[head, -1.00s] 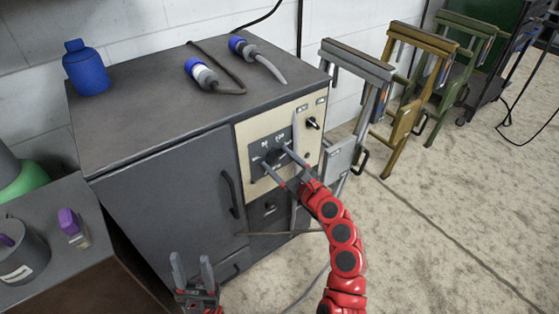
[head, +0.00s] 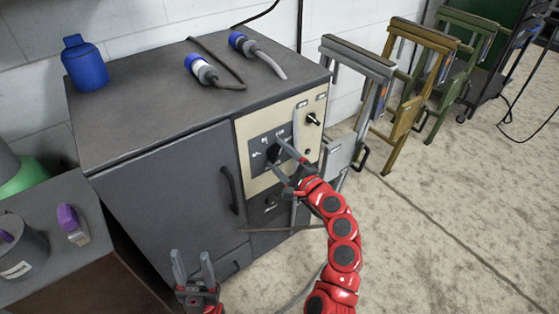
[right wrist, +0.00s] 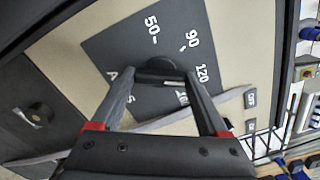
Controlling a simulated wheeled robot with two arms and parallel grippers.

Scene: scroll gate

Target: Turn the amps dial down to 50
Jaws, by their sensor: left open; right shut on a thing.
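The amps dial (head: 272,153) is a dark knob on a dark scale plate (head: 257,147) in the cabinet's cream panel. In the right wrist view the knob (right wrist: 160,68) sits between my fingertips, with the labels 50 (right wrist: 152,25), 90 (right wrist: 192,38) and 120 (right wrist: 202,73) around it. A light mark shows on the knob's lower right side; its exact reading is unclear. My right gripper (head: 282,153) is shut on the knob; its fingers partly cover the lower labels in the right wrist view (right wrist: 160,80). My left gripper (head: 191,256) is open and empty, low before the cabinet.
The dark cabinet (head: 170,180) has a door handle (head: 228,190) left of the panel. A second knob (head: 312,119) is at the panel's upper right. Folded metal stands (head: 355,85) are to the right.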

